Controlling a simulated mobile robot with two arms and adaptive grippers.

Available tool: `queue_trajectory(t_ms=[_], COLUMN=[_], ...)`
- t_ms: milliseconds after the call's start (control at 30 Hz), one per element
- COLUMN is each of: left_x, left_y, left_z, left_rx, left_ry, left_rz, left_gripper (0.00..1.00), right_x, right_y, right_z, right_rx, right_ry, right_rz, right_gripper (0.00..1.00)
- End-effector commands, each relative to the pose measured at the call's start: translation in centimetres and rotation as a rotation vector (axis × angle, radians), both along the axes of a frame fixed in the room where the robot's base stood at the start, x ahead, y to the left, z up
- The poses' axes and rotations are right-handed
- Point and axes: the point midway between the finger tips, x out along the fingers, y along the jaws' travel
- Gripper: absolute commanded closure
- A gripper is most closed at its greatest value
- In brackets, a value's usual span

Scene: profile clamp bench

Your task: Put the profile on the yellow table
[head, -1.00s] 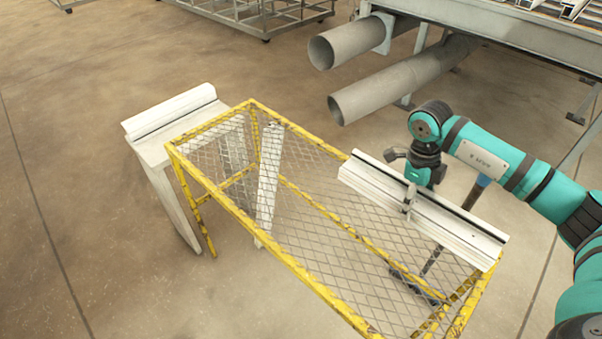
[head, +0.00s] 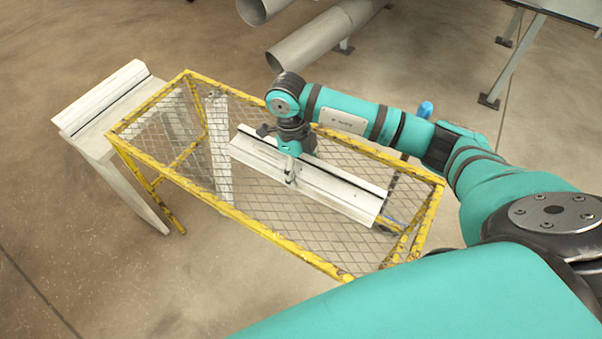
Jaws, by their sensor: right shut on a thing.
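The white profile (head: 335,193) is a long bar with a dark slot, lying level over the right half of the yellow table (head: 240,222). The table has a yellow frame and a wire mesh top. My right gripper (head: 290,177) comes down from above and is shut on the profile near its middle. The profile is at or just above the mesh; I cannot tell whether it touches. Its right end is near the table's right edge. My left gripper is not in view.
A second white profile (head: 102,95) lies on a pale stand (head: 115,130) left of the table. Large grey pipes (head: 320,35) lie behind. The left and front parts of the mesh are clear.

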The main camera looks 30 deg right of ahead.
Motion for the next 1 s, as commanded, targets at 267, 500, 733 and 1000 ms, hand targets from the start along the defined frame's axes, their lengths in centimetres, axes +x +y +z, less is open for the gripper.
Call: queue_trajectory(t_ms=[267,500,733,1000], left_x=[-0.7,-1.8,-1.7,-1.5], left_y=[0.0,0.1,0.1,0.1], left_z=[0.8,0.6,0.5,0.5], left_rx=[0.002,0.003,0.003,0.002], left_ry=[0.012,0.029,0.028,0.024], left_rz=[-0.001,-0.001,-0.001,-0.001], left_gripper=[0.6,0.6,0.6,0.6], right_x=[-0.1,0.0,0.0,0.0], right_y=[0.0,-0.1,-0.1,-0.1], right_z=[-3.0,-3.4,-3.6,-3.6], right_rx=[0.0,-0.001,-0.001,-0.001], right_ry=[0.002,0.0,0.0,0.0], right_rz=[-0.001,0.0,0.0,0.0], right_gripper=[0.87,0.87,0.14,0.07])
